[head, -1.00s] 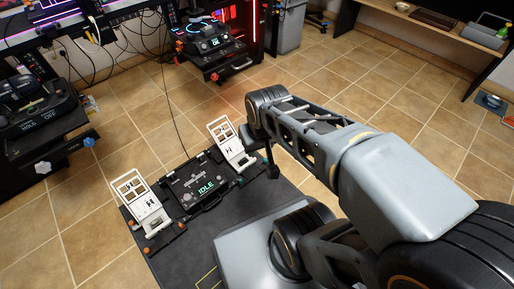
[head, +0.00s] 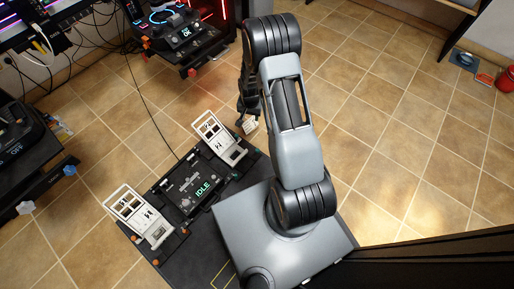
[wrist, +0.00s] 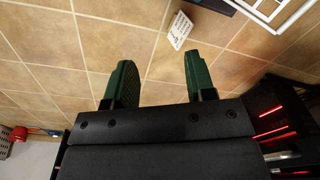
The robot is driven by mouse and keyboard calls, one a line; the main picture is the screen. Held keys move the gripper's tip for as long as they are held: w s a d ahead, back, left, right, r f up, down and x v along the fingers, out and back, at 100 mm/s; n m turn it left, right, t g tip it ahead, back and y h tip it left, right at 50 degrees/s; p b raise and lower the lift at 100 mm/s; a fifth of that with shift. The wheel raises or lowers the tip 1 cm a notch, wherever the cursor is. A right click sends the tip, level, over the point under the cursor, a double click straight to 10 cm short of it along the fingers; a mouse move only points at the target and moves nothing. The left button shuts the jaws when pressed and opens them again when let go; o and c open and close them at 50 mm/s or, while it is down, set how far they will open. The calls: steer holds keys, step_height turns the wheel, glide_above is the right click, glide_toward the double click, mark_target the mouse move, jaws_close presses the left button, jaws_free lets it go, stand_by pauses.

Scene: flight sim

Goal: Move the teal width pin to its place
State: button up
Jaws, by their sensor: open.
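I cannot make out the teal width pin with certainty in either view. A black board (head: 207,205) with a screen reading IDLE lies on the dark platform, between two white panels, one at its right (head: 221,138) and one at its left (head: 146,215). My gripper (wrist: 160,80) is open and empty in the wrist view, its two green fingers apart above bare floor tiles. In the head view its fingers are not clear, behind the dark end of my arm.
A white tag (wrist: 180,30) shows ahead of the fingers. A white frame (wrist: 270,8) is at the top right of the wrist view. A console with an OK screen (head: 182,35) stands at the back. Open tiled floor (head: 390,130) lies to the right.

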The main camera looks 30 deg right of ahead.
mark_target(257, 150)
steer(key=s+f+b, duration=0.1)
steer(key=f, duration=0.8)
steer(key=s+d+f+m+b, duration=0.1)
steer(key=f+b, duration=0.1)
steer(key=f, duration=0.7)
steer(key=s+d+f+m+b, duration=0.1)
steer(key=f, duration=0.8)
steer(key=shift+f+g+b, duration=0.35)
steer(key=shift+f+g, duration=0.05)
steer(key=shift+c, duration=0.2)
jaws_close()
